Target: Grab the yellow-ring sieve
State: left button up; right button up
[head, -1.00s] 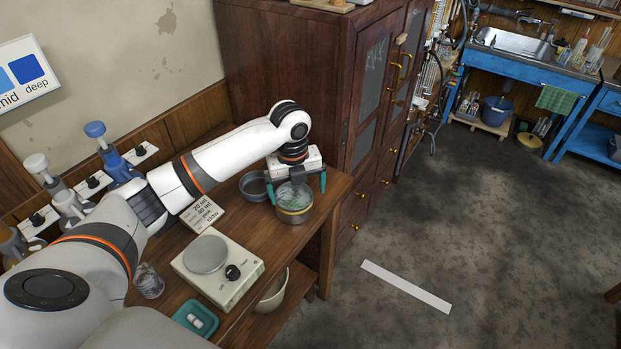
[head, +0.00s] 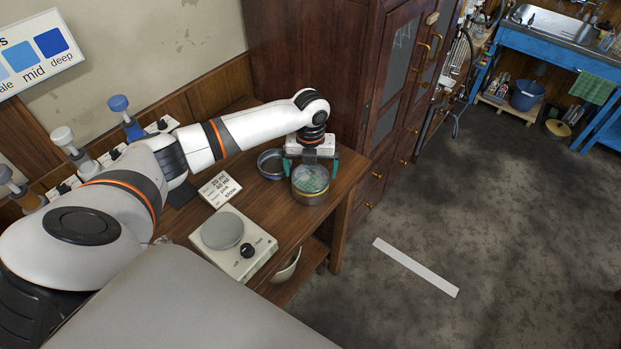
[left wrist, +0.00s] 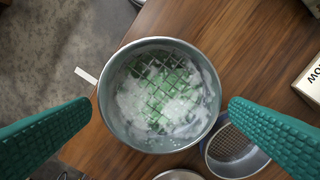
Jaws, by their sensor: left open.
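The yellow-ring sieve (head: 311,193) is a round metal pan with a brass-yellow band, near the table's right edge in the head view. In the left wrist view the round sieve (left wrist: 162,143) shows from above, with pale clumps over a green grid inside. My left gripper (head: 311,166) is above it, pointing down and open, with a teal finger to either side. In the left wrist view, both fingers of my left gripper (left wrist: 162,107) stand apart from the rim with nothing between them but the sieve below. My right gripper is not in view.
A second grey sieve (head: 270,164) stands close beside it, its mesh visible in the left wrist view (left wrist: 232,148). A label card (head: 219,189) and a scale (head: 232,243) are left on the table. A dark wooden cabinet (head: 310,60) stands behind.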

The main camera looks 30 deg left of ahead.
aim_at(310, 181)
pick_arm(q)
jog(key=shift+f, duration=1.15)
jog(key=shift+r, duration=0.1)
jog(key=c, duration=0.8)
